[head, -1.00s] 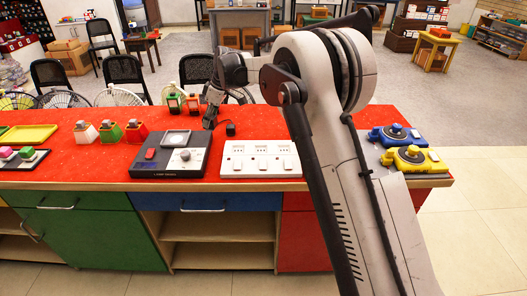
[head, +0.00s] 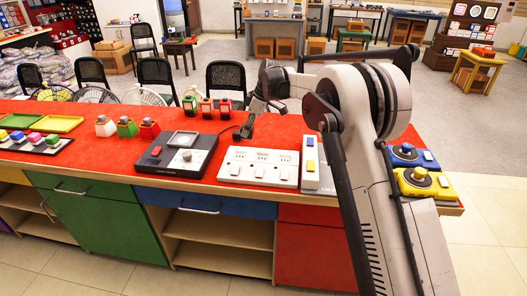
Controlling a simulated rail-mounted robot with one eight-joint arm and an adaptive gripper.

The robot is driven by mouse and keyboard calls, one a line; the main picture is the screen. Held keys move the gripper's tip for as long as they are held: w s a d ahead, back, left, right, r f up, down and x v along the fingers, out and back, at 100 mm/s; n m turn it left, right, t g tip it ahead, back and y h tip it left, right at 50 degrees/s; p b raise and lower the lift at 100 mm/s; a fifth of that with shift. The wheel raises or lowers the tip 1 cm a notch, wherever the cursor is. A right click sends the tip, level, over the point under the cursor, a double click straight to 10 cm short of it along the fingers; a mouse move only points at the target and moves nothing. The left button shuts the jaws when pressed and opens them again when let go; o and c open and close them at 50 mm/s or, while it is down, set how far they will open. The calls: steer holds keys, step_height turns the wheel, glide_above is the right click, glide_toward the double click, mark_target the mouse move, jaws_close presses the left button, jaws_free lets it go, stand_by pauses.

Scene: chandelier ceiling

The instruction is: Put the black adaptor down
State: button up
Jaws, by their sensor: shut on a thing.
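My gripper (head: 249,122) shows in the head view, reaching down over the red counter behind the white socket panel. It is shut on a small black object that appears to be the black adaptor (head: 240,133). The adaptor is at or just above the counter top; I cannot tell whether it touches. The dark fingers and the dark adaptor blend together, so the exact grip is hard to see.
The white socket panel (head: 259,167) lies just in front of the gripper. A white box with blue and yellow buttons (head: 317,172) is at right. The red counter (head: 280,130) is clear right of the gripper.

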steer(key=d+f, duration=0.1)
steer(key=d, duration=0.1)
steer(key=s+d+f, duration=0.2)
steer(key=d, duration=0.1)
steer(key=shift+s+d+f, duration=0.2)
steer(key=shift+d+f, duration=0.1)
steer(key=shift+f, duration=2)
steer(key=shift+f, duration=0.15)
steer(key=o, duration=1.3)
steer(key=shift+c, duration=0.2)
